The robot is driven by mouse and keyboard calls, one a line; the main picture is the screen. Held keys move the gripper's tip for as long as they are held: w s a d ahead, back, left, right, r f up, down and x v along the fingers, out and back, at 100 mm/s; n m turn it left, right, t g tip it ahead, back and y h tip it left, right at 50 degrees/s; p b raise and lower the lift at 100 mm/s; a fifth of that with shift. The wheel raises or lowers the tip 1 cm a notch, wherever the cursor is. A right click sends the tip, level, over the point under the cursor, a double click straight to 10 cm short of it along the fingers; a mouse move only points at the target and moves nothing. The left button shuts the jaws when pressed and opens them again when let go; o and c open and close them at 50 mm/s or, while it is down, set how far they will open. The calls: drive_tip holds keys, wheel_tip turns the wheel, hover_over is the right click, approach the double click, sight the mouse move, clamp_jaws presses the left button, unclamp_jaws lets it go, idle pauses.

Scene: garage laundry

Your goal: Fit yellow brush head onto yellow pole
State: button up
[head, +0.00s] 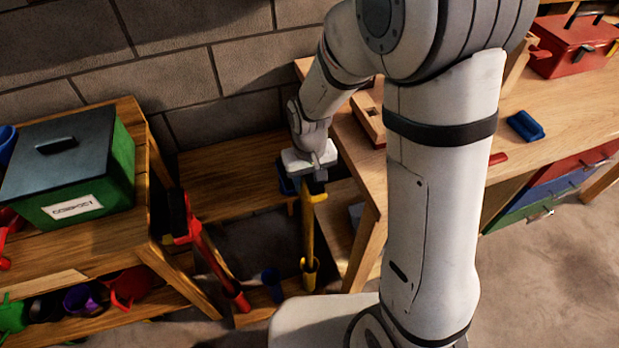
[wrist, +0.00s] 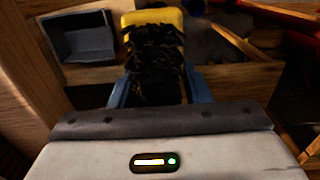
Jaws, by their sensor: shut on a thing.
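My gripper (head: 311,184) is low over the wooden rack, in front of the wall. In the wrist view its blue fingers (wrist: 157,88) are shut on the yellow brush head (wrist: 153,19), whose black bristles face the camera. The yellow pole (head: 307,232) stands nearly upright in a yellow holder (head: 309,274) in the rack. Its top end is right below my gripper, in line with the brush head. The joint is hidden, so I cannot tell whether head and pole touch.
A red brush on a red pole (head: 212,256) leans left of the yellow pole, and a blue holder (head: 271,284) is between them. The workbench (head: 356,152) is close on the right. A green compost bin (head: 72,170) is on the left shelf. A grey tray (wrist: 78,42) is nearby.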

drive_tip(key=shift+f+b, duration=0.55)
drive_tip(key=shift+f, duration=0.2)
drive_tip(key=o, duration=1.1)
wheel_tip(320, 180, up, 8)
drive_tip(key=s+d+r+m+t, duration=0.2)
drive_tip(key=s+d+r+m, duration=0.1)
drive_tip(key=s+d+r, duration=0.6)
drive_tip(key=s+d, duration=0.3)
drive_tip(key=d, duration=0.1)
drive_tip(key=shift+r+t+p, duration=0.3)
drive_tip(key=shift+r+p, duration=0.05)
drive_tip(key=shift+r, duration=0.05)
